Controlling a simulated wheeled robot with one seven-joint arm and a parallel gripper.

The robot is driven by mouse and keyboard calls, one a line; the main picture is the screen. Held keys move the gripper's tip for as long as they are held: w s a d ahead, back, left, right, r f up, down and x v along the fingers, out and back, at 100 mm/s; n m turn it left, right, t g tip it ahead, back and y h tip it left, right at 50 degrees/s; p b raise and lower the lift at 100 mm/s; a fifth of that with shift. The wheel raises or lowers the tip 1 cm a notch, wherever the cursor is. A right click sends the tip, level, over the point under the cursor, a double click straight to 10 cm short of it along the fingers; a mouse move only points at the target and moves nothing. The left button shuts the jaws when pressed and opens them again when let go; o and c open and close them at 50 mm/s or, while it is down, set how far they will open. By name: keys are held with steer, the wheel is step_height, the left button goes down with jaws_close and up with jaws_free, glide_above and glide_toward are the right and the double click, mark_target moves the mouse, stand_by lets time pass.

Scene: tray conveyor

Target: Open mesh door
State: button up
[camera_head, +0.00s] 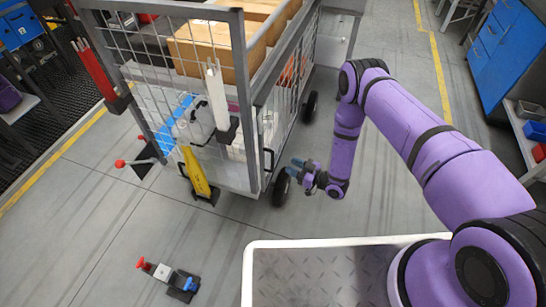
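The mesh door (150,92) is the grey-framed wire front of a wheeled cage cart, at the upper left. It looks shut against the cart. A black handle (268,160) sits low at its right edge. My gripper (294,167) hangs at the end of the purple arm, just right of the handle and apart from it in the picture. Its two small fingertips point left toward the handle and look spread, with nothing seen between them. The exact depth gap to the handle cannot be told.
The cart holds cardboard boxes (213,50). A yellow wedge-shaped part (195,175) stands at the cart's front, and a black wheel (281,188) is below my gripper. A red-knobbed device (168,276) lies on the floor. Blue cabinets (508,48) stand at the right. Floor left of centre is mostly clear.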

steer(key=x, duration=0.9)
steer(key=shift+w+a, duration=0.15)
jaws_close()
